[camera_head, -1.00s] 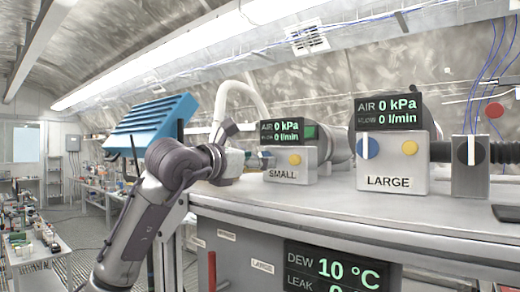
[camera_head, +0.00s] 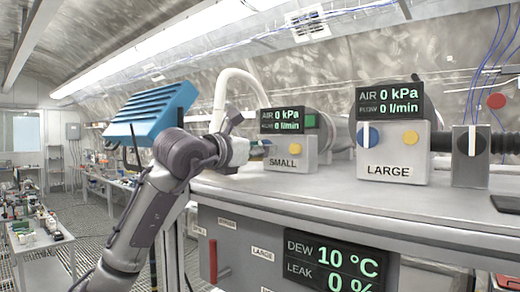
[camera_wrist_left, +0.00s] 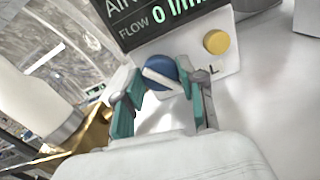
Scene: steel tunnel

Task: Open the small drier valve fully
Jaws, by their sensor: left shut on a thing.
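The small drier's box (camera_head: 291,155), labelled SMALL, stands on the bench with a yellow button and a display reading 0 kPa and 0 l/min. Its blue valve knob (camera_wrist_left: 162,70) with a white bar shows in the left wrist view. The bar lies tilted there, sloping down to the right. My left gripper (camera_head: 250,150) is at the left of the box's front. In the left wrist view the left gripper's teal-padded fingers (camera_wrist_left: 166,88) are on either side of the knob, shut on it. In the head view the gripper largely hides the knob. My right gripper is not in view.
The LARGE box (camera_head: 393,152) stands to the right, with its own blue knob and yellow button. A black knob on a grey box (camera_head: 471,155) is farther right. A blue ribbed unit (camera_head: 153,112) is behind my left arm. A panel below reads DEW 10 °C (camera_head: 330,262).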

